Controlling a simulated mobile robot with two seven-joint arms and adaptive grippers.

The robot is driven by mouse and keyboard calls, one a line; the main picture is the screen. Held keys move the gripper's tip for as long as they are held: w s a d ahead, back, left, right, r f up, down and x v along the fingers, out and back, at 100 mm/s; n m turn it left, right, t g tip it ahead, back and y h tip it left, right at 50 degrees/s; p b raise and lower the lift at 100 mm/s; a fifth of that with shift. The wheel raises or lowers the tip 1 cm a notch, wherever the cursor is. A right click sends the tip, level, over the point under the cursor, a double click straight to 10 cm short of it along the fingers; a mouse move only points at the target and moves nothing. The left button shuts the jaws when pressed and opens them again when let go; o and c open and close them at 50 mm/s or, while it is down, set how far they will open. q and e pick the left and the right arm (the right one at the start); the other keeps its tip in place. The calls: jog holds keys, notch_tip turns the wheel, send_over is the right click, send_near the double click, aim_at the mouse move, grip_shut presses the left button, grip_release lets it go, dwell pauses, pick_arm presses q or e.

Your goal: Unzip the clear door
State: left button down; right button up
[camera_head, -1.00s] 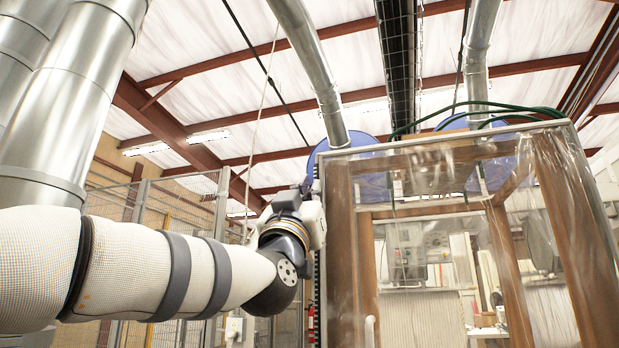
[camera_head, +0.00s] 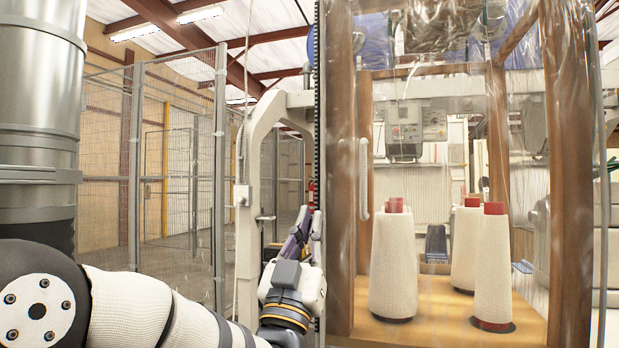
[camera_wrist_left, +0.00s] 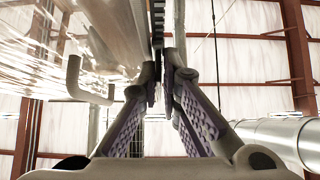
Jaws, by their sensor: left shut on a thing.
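The clear door (camera_head: 430,110) is a transparent plastic sheet on the right of the head view, with a white handle (camera_head: 364,180) near its left side. A dark toothed zipper (camera_head: 318,110) runs upright along its left edge. My left gripper (camera_head: 308,222) is at this edge, pointing up, below the handle's level. In the left wrist view, the gripper (camera_wrist_left: 164,72) has its fingertips closed together at the zipper (camera_wrist_left: 158,22). The fingers hide what exactly they pinch. The handle also shows there (camera_wrist_left: 84,85). My right gripper is out of view.
Behind the sheet, several white thread cones (camera_head: 393,265) with red tops stand on a wooden board (camera_head: 420,325). Brown posts (camera_head: 567,200) frame the enclosure. A wire mesh fence (camera_head: 175,170) stands to the left, with open floor between.

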pick_arm(q)
notch_tip(320, 180, down, 16)
jog(key=b, duration=0.4)
jog(key=shift+b, duration=0.3)
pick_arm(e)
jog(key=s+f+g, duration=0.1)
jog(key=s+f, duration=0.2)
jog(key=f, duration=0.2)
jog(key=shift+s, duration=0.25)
pick_arm(q)
jog(key=shift+d, duration=0.15)
jog(key=c, duration=1.8)
grip_release()
jog(key=shift+s, duration=0.1)
jog(key=v, duration=1.2)
